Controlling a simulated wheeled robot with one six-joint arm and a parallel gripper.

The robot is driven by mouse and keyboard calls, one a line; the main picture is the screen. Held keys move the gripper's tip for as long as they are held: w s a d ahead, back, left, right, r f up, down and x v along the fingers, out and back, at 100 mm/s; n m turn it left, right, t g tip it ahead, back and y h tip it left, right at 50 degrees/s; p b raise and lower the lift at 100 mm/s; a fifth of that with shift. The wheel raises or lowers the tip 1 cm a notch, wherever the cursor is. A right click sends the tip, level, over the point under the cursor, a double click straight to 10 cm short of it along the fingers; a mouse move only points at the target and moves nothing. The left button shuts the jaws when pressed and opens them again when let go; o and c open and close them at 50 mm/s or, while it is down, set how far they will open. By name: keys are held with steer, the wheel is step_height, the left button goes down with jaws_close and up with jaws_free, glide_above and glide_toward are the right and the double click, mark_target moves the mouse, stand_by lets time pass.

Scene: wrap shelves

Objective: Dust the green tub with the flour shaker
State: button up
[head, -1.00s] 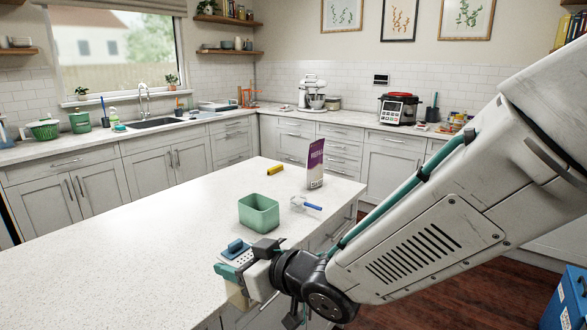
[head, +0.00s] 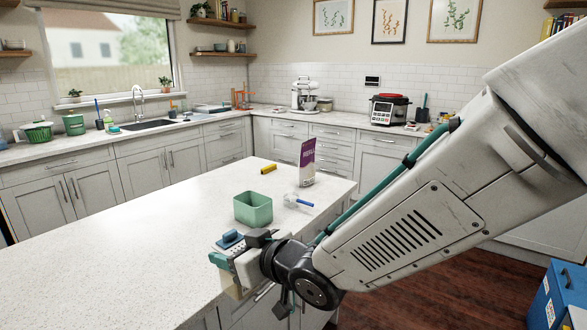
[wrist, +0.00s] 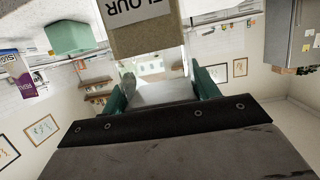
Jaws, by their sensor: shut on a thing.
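The green tub (head: 253,211) stands open-topped and upright on the island counter; it also shows in the wrist view (wrist: 74,35). My gripper (head: 231,262) is at the counter's near edge, in front of the tub and a little left of it. It is shut on the flour shaker, whose beige body (wrist: 145,32) with the word FLOUR shows in the wrist view. In the head view the shaker's perforated top (head: 231,246) shows with a blue piece on it, and its body is largely hidden by my gripper. The shaker looks roughly upright and apart from the tub.
A purple and white box (head: 307,162) stands behind the tub. A clear item with a blue handle (head: 298,201) lies to the tub's right, and a yellow item (head: 269,169) lies farther back. The left of the island counter (head: 110,255) is clear. A blue box (head: 562,292) sits at lower right.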

steer(key=w+d+f+m+t+h, duration=0.25)
steer(key=w+d+f, duration=0.25)
steer(key=w+d, duration=0.3)
steer(key=w+d+f+m+t+h, duration=0.25)
steer(key=w+d+f, duration=0.3)
steer(key=d, duration=0.35)
steer(key=w+d+f+m+h, duration=0.1)
steer(key=d+f+m+h, duration=0.3)
steer(key=d, duration=0.6)
steer(key=w+d+f+m+h, duration=0.1)
steer(key=w+d+f+h, duration=0.1)
steer(key=d+f, duration=0.6)
steer(key=s+d+f, duration=0.2)
steer(key=s+f, duration=0.3)
steer(key=shift+s+f, duration=0.3)
steer(key=shift+s, duration=0.05)
